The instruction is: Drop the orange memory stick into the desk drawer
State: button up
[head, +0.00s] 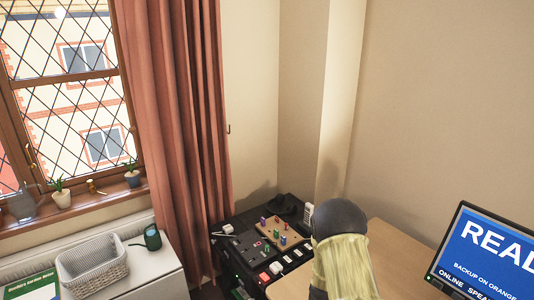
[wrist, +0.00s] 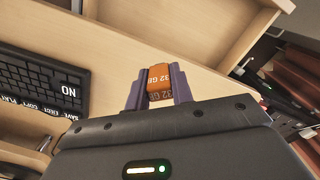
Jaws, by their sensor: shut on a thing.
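The orange memory stick (wrist: 159,77), marked 32 GB, is between the two purple fingers of my gripper (wrist: 158,88) in the wrist view. My gripper is shut on it and holds it over a pale wooden surface. Just beyond it, at the top of the wrist view, is a wooden compartment with raised sides (wrist: 243,40) that looks like the open desk drawer. Its inside looks empty where it shows. In the head view my arm hides the gripper and stick, and no drawer shows.
A black keyboard (wrist: 42,85) lies left in the wrist view. In the head view a monitor (head: 490,255) stands right on the wooden desk (head: 400,262). A dark console (head: 262,250) with a pegged board is left of my arm. A white basket (head: 92,264) sits further left.

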jog(key=shift+f+b, duration=0.85)
jog(key=shift+f, duration=0.75)
jog(key=o, duration=1)
jog(key=shift+r, duration=0.1)
notch_tip(320, 180, up, 17)
jog(key=shift+r+b, duration=0.15)
jog(key=shift+b, duration=0.15)
jog(key=s+r+n+t, duration=0.2)
jog(key=s+r, duration=0.7)
jog(key=s, duration=0.5)
jog(key=shift+s+r+n+t, duration=0.2)
jog(key=shift+r+n+t, duration=0.1)
jog(key=shift+n, duration=0.5)
